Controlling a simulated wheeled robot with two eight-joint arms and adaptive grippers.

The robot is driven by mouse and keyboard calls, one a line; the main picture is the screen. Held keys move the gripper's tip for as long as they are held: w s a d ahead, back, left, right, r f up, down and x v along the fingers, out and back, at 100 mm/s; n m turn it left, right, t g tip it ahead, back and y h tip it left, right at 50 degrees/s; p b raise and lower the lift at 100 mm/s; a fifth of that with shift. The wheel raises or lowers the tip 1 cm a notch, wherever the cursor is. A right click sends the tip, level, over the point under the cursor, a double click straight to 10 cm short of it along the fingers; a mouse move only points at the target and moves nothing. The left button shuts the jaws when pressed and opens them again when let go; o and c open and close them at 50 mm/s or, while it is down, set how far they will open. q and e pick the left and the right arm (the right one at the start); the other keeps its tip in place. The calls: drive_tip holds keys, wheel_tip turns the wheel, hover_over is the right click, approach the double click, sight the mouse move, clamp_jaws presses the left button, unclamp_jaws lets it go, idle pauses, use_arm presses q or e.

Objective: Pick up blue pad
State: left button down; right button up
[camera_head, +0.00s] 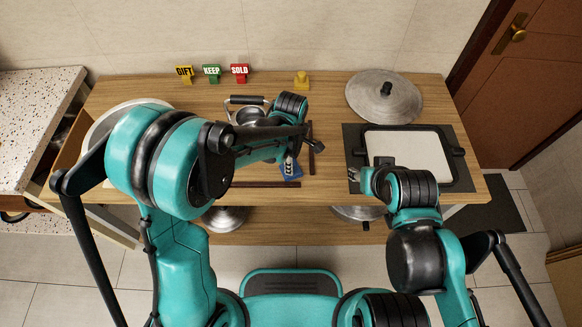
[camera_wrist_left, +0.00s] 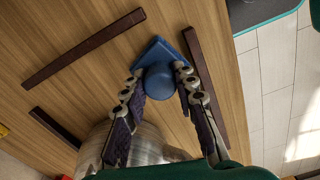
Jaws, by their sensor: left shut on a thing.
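The blue pad (camera_wrist_left: 157,52) has a flat square plate and a round knob. In the left wrist view, the two fingers of my left gripper (camera_wrist_left: 160,80) are closed on either side of the knob. In the head view the pad (camera_head: 291,169) shows at the end of my left arm, over the wooden table near its front middle. I cannot tell whether the pad touches the table.
Dark wooden bars (camera_wrist_left: 85,47) lie around the pad on the table (camera_head: 320,100). A metal pot (camera_head: 250,114) stands behind my left arm. A lid (camera_head: 384,95) and a white-topped pan (camera_head: 408,153) are on the right. GIFT, KEEP and SOLD signs (camera_head: 211,72) stand at the back.

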use_arm(q)
drive_tip(key=shift+r, duration=0.1)
wheel_tip(320, 180, up, 5)
drive_tip(key=shift+f+p, duration=0.2)
drive_tip(key=shift+p, duration=1)
drive_tip(key=s+d+r+p, duration=0.3)
drive_tip(key=s+d+r, duration=0.3)
drive_tip(key=d, duration=0.4)
drive_tip(key=shift+r, duration=0.1)
